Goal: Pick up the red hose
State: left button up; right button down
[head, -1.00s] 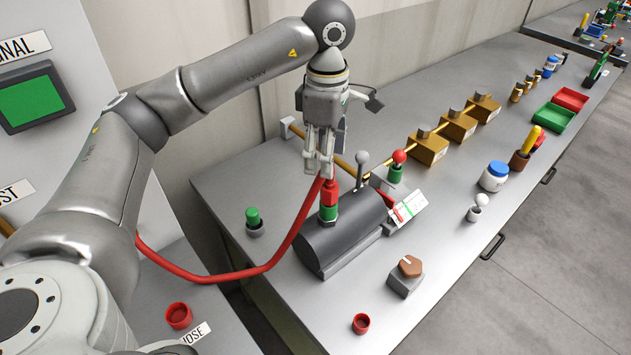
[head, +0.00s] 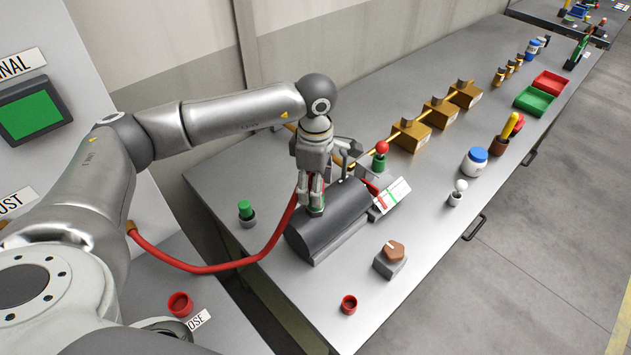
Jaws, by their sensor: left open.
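The red hose (head: 230,266) runs in a hanging curve from a fitting on the left cabinet to the top of the dark grey cylinder (head: 335,222). Its coupling end sits at the green fitting (head: 317,211) on the cylinder and is mostly hidden by my fingers. My left gripper (head: 312,197) points down over that end, open, with its fingers on either side of the coupling. I cannot tell whether the fingers touch it. My right gripper is not in view.
A green-capped fitting (head: 246,212) stands left of the cylinder. A red cup (head: 349,304) is near the front edge.

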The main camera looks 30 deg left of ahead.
pick_arm(q)
jog(key=c, duration=1.2)
jog(key=shift+w, duration=0.1)
jog(key=shift+r, duration=0.1)
